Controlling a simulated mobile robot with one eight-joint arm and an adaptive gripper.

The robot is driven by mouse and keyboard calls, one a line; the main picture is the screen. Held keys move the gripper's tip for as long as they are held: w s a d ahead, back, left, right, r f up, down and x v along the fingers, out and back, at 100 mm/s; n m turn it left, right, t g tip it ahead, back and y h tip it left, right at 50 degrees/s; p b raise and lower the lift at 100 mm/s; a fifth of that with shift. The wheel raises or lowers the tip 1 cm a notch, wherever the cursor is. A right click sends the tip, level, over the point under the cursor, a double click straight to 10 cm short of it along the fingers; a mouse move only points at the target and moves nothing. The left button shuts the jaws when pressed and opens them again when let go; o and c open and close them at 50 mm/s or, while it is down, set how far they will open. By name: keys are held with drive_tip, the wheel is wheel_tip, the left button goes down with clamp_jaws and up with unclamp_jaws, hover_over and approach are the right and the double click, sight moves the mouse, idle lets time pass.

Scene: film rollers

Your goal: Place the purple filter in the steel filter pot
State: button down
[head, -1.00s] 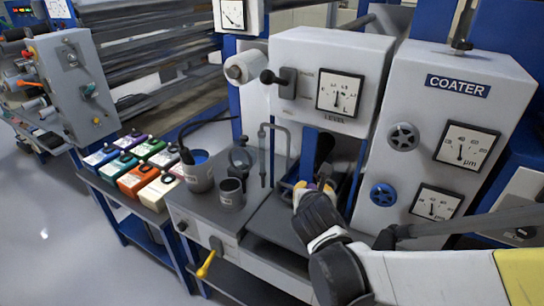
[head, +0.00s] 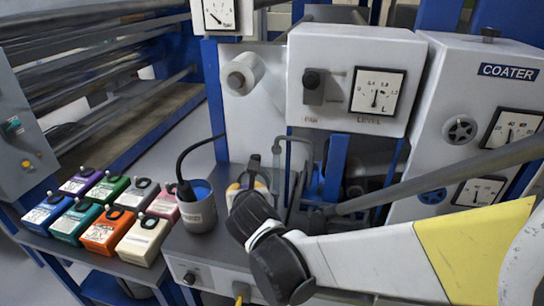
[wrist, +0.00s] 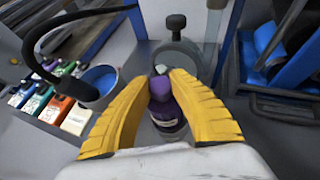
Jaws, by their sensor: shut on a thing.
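My gripper (head: 248,186) is over the bench in the head view, its yellow fingers pointing down. In the wrist view, the fingers (wrist: 166,80) are closed around the purple filter (wrist: 162,92), a dark purple cylinder with a pale label low on its side. A grey round lid with a black knob (wrist: 177,58) stands just beyond the filter. The steel filter pot is hidden behind my gripper in the head view. I cannot tell in the wrist view whether the filter's lower end is inside the pot.
A grey bucket of blue liquid (head: 196,214) with a black hose stands left of my gripper. Several coloured boxes (head: 102,232) sit further left. A bent grey pipe (head: 297,150) rises to the right, before the coater cabinet (head: 450,120).

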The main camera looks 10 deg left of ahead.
wheel_tip(320, 180, down, 7)
drive_tip(key=b, duration=0.3)
drive_tip(key=shift+r, duration=0.2)
drive_tip(key=c, duration=1.3)
unclamp_jaws()
